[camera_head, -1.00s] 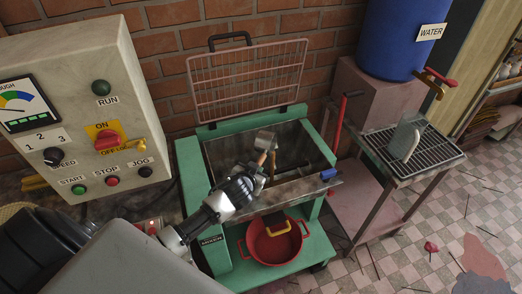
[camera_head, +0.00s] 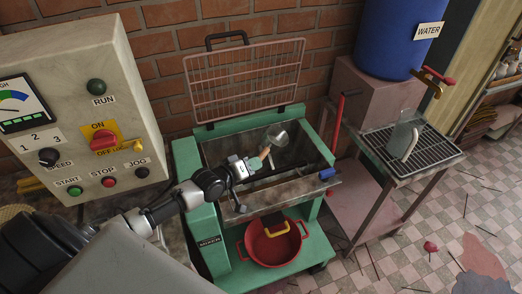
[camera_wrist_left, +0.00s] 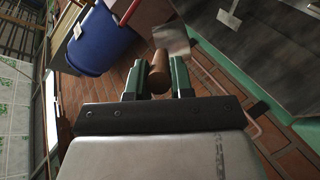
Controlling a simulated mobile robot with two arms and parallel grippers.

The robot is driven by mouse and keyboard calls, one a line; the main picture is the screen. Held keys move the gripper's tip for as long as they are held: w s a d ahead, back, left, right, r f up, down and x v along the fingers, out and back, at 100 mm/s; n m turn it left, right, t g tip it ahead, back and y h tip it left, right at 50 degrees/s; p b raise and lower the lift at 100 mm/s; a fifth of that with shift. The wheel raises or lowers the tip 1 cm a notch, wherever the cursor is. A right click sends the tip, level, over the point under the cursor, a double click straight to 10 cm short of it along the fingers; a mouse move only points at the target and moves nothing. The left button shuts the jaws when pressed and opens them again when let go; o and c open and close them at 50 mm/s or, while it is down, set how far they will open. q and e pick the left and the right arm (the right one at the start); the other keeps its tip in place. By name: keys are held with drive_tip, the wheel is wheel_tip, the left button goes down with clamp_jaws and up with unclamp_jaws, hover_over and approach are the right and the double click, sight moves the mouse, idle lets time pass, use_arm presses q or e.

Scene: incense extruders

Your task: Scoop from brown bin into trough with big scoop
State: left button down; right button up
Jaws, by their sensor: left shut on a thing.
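The big scoop, with a grey metal head (camera_head: 278,134) and a wooden handle, is held over the open trough (camera_head: 308,157) of the green mixer. My left gripper (camera_head: 260,163) is shut on its handle. In the left wrist view the green-padded fingers (camera_wrist_left: 157,83) clamp the wooden handle (camera_wrist_left: 158,64), with the metal head (camera_wrist_left: 172,40) beyond, blurred. The head looks tilted; I cannot tell whether it holds anything. The inside of the trough is dark and partly hidden by my arm. No brown bin shows. My right gripper is not in view.
The pink wire guard (camera_head: 246,83) stands raised behind the trough. A control box (camera_head: 72,120) is at left. A red pot (camera_head: 272,244) sits on the mixer's lower shelf. A blue water barrel (camera_head: 398,38) and a rack with a jug (camera_head: 403,138) are at right.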

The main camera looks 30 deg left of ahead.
use_arm(q)
drive_tip(key=n+t+h+b, duration=0.1)
drive_tip(key=n+h+b, duration=0.1)
drive_tip(key=b, duration=0.5)
drive_tip(key=shift+r+n+t, duration=0.1)
drive_tip(key=shift+n+t, duration=0.2)
drive_tip(key=shift+n, duration=0.4)
drive_tip(key=shift+r+b, duration=0.25)
drive_tip(key=shift+b, duration=0.2)
drive_tip(key=shift+r+n+t, duration=0.15)
drive_tip(key=shift+n+t, duration=0.15)
drive_tip(key=shift+n, duration=0.1)
drive_tip(key=shift+r, duration=0.2)
